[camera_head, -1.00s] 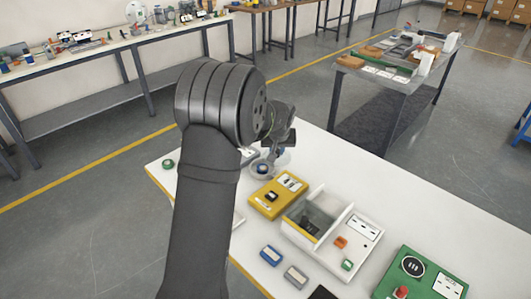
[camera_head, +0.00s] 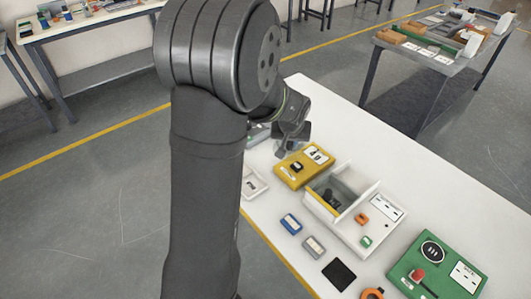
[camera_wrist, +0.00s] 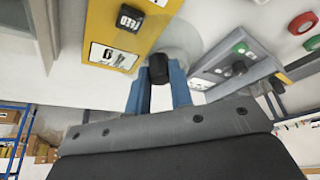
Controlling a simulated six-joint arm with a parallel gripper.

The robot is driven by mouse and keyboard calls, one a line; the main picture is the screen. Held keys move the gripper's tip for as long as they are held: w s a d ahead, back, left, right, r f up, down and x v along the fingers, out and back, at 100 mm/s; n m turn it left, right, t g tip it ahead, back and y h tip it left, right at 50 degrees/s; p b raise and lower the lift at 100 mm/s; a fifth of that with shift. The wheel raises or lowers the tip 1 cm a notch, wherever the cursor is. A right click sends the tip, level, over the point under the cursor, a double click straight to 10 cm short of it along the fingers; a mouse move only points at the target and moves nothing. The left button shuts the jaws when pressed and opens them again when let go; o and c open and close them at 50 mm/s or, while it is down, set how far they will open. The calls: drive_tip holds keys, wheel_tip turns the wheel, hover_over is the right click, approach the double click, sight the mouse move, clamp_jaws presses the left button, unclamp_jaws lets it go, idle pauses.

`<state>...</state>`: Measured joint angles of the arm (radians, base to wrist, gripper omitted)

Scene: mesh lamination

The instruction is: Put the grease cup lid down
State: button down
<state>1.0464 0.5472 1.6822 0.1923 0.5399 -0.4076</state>
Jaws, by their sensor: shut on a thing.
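My gripper (camera_wrist: 158,88) has two blue fingers shut on a black knob (camera_wrist: 158,68) in the wrist view. The knob appears to belong to the grease cup lid, a pale, partly see-through round piece (camera_wrist: 182,40) behind it. In the head view my gripper (camera_head: 284,148) is over the white table, just beyond the yellow box (camera_head: 290,173). The lid is hard to make out there. The cup itself is not clear in either current view. I cannot tell whether the lid touches anything below it.
The yellow box (camera_wrist: 105,50) and a grey panel with a green button (camera_wrist: 225,68) flank my gripper in the wrist view. A white open-topped box (camera_head: 368,200) and a green control box (camera_head: 415,265) stand nearer. The table's far right (camera_head: 400,150) is clear.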

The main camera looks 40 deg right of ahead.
drive_tip(key=w+f, duration=0.2)
drive_tip(key=w, duration=0.1)
drive_tip(key=w+a+f, duration=0.1)
drive_tip(key=w+f, duration=0.1)
drive_tip(key=w, duration=0.1)
drive_tip(key=w+a+f, duration=0.1)
drive_tip(key=w+f, duration=0.1)
drive_tip(key=w, duration=0.2)
drive_tip(key=shift+f, duration=2.05)
drive_tip(key=shift+f, duration=0.1)
drive_tip(key=c, duration=1.3)
unclamp_jaws()
drive_tip(key=v, duration=1.2)
